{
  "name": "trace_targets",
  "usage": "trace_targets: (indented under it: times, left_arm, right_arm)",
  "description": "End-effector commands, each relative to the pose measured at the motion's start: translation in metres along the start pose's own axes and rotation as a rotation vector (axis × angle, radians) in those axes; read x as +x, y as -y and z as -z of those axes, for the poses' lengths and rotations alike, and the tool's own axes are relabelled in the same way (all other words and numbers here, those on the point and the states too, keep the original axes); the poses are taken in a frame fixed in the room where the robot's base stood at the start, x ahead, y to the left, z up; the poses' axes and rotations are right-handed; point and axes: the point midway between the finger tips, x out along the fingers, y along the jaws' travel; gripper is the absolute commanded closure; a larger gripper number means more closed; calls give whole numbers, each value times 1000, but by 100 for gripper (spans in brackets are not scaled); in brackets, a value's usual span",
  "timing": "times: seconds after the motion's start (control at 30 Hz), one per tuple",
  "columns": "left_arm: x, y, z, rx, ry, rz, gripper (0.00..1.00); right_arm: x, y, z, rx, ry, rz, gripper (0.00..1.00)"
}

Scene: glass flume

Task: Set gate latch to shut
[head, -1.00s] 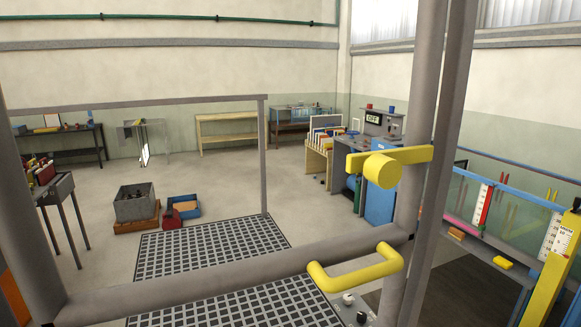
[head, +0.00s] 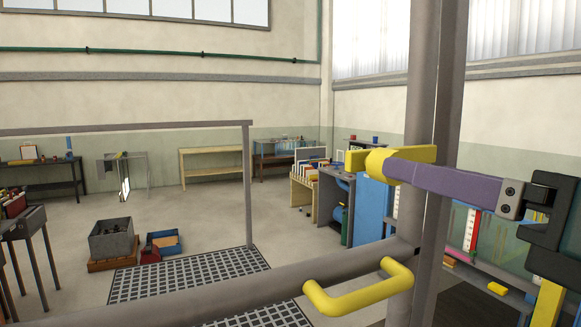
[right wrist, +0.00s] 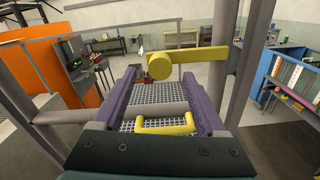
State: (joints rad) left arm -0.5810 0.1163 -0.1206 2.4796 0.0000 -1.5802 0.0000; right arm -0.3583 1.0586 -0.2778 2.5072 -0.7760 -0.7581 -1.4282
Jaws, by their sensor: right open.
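The yellow gate latch (head: 419,153) is a flat bar with a round knob, lying about level across the grey gate post (head: 424,95). In the right wrist view the latch (right wrist: 205,56) reaches from the post on the right to its knob (right wrist: 159,67). My right gripper (head: 392,167) has its purple fingers pointing left at the latch in the head view, overlapping part of the knob. In the right wrist view its open fingers (right wrist: 161,76) have the knob ahead, between the tips; contact cannot be told. My left gripper is not in view.
A yellow handle (head: 360,293) is on the gate's grey lower rail (head: 230,300), below the latch. A floor grating (head: 190,272) lies beyond the gate. An orange panel (right wrist: 72,40) stands at left in the right wrist view. Open floor lies beyond.

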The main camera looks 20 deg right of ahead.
Motion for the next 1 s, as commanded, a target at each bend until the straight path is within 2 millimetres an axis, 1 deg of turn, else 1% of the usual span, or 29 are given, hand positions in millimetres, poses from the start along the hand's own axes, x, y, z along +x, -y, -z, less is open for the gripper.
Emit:
trace_targets:
  times: [0.03, 0.13, 0.2, 0.43, 0.5, 0.6, 0.8, 1.0]
  left_arm:
    - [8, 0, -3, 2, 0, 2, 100]
    - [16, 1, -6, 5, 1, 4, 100]
    - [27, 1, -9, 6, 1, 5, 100]
    - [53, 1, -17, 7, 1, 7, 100]
    - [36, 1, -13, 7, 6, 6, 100]
    - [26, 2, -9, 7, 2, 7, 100]
    - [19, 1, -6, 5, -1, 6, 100]
    - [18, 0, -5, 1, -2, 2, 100]
  right_arm:
    - [5, 1, 2, -1, 7, -1, 26]
    - [14, 0, 2, -3, 5, -3, 26]
    - [21, 2, 5, 1, 8, 0, 26]
    - [38, 1, 5, 1, 4, 0, 26]
    - [50, 1, -6, 8, 0, 6, 26]
    - [65, -1, -5, 7, -1, 2, 26]
    - [83, 0, -2, 4, -3, 3, 26]
    - [87, 0, 1, 3, -4, 2, 26]
